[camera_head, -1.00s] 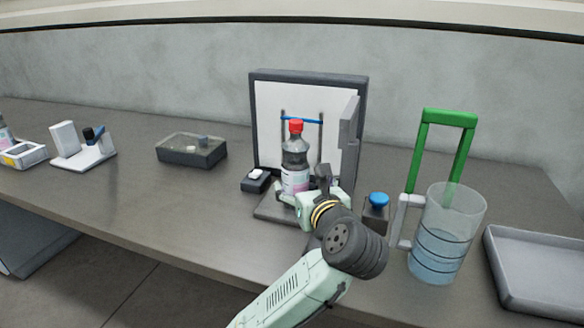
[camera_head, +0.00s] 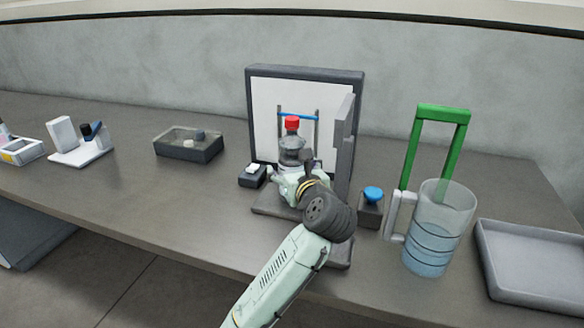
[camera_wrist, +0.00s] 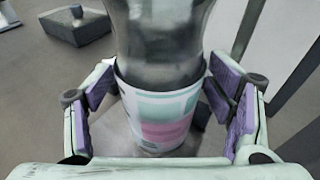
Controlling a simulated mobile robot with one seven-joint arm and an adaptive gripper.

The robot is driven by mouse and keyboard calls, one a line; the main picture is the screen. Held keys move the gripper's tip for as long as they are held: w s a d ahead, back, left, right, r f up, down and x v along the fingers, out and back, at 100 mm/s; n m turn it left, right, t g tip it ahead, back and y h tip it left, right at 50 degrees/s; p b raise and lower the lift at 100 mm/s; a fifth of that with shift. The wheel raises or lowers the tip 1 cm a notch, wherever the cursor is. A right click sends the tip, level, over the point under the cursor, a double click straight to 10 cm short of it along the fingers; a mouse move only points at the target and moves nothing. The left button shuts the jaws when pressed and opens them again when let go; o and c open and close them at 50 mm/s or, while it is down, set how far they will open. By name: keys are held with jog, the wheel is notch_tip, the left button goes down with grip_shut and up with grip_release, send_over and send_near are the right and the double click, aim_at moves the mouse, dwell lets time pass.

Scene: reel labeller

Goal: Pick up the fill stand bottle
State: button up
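The fill stand bottle (camera_head: 291,146) is dark and clear with a red cap. It stands upright in the fill stand (camera_head: 262,205), in front of its white panel. My gripper (camera_head: 292,182) is at the bottle's lower body and hides most of its label in the head view. In the wrist view the bottle's label (camera_wrist: 165,118), white, teal and pink, sits between the purple finger pads of my gripper (camera_wrist: 163,88). The fingers are spread on either side of it and do not look clamped; exact contact is hard to tell. The bottle's cap is outside the wrist view.
A grey door (camera_head: 345,150) stands close right of the bottle. A blue button box (camera_head: 371,210), a clear jug (camera_head: 437,240), a green frame (camera_head: 460,140) and a grey tray (camera_head: 530,290) are further right. A small dark box (camera_head: 252,177) sits left of the stand.

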jog(key=shift+r, duration=0.1)
jog(key=c, duration=1.6)
